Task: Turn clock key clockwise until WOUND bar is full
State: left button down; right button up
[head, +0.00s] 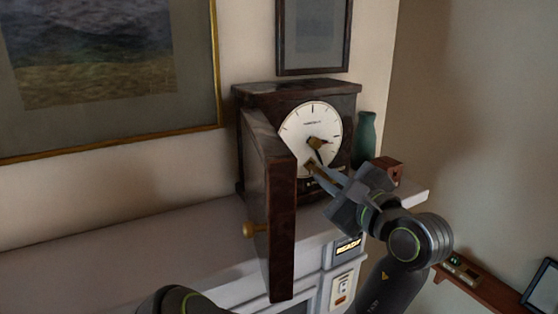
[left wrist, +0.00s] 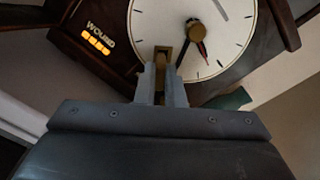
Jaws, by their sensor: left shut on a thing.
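The dark wooden clock (head: 243,165) stands on the mantel with its white dial (head: 300,125) facing out. The WOUND bar (left wrist: 95,42) shows several lit orange segments in the left wrist view; whether unlit ones remain is too small to tell. My right gripper is not in view.
The clock's door (head: 281,230) hangs open toward me, with a brass knob (head: 250,230). A green vase (head: 366,138) and a small brown box (head: 388,169) stand to the right on the mantel (head: 200,232). A READY sign (head: 348,248) is on the front below. The mantel's left is clear.

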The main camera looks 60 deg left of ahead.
pick_arm(q)
jog(key=shift+f+m, duration=0.1)
jog(key=shift+m, duration=0.2)
jog(key=m, duration=0.3)
jog(key=shift+m, duration=0.3)
jog(key=shift+s+m, duration=0.1)
jog(key=shift+m, duration=1.9)
